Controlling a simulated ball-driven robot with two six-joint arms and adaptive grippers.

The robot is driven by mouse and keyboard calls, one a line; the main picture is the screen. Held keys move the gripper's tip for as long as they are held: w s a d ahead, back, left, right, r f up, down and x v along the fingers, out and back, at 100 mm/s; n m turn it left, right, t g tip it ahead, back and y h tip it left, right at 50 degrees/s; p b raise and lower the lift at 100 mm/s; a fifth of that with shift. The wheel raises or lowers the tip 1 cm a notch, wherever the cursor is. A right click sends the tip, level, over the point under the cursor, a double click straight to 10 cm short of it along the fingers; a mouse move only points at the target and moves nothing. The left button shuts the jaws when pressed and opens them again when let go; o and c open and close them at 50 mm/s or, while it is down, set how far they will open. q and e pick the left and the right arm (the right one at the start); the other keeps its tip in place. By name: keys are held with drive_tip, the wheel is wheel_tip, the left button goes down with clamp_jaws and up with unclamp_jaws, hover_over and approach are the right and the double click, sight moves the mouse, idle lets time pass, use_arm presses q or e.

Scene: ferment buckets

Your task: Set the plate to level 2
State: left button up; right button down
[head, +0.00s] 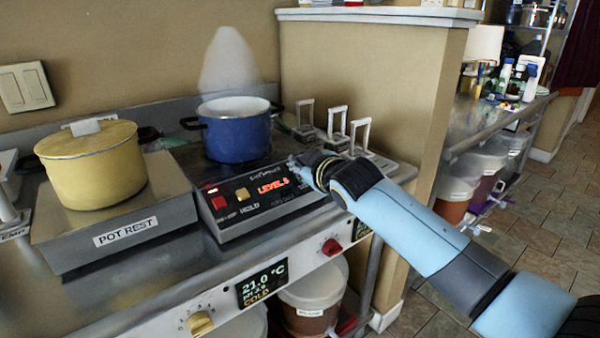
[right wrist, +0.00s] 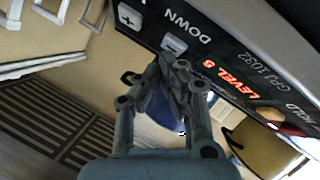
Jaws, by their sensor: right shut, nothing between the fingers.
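The hot plate (head: 262,208) has a dark sloped front panel. Its red display (head: 272,186) reads LEVEL 5, clearest in the right wrist view (right wrist: 221,77). A blue pot (head: 236,132) stands on the plate, with steam above it. My right gripper (head: 303,168) is at the right end of the panel, shut and empty. In the right wrist view its closed fingertips (right wrist: 176,60) are at the minus button (right wrist: 173,44) marked DOWN; I cannot tell whether they touch it. The plus button (right wrist: 129,16) is beside it. My left gripper is not in view.
A yellow lidded pot (head: 90,168) stands on the POT REST box (head: 120,215) at left. Several upright handles (head: 335,122) stand behind my right gripper. A yellow knob (head: 200,322) and a red knob (head: 331,247) are on the counter front. A partition wall (head: 370,75) rises at right.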

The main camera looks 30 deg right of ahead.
drive_tip(key=shift+w+f, duration=0.15)
drive_tip(key=shift+f, duration=0.2)
idle(0.6)
idle(0.3)
drive_tip(key=shift+s+r+p, duration=0.4)
drive_tip(key=shift+r+p, duration=0.4)
drive_tip(key=shift+f, duration=0.1)
drive_tip(key=shift+w+f, duration=0.1)
drive_tip(key=shift+f, duration=0.05)
drive_tip(key=shift+w+f, duration=0.15)
drive_tip(key=shift+f, duration=0.05)
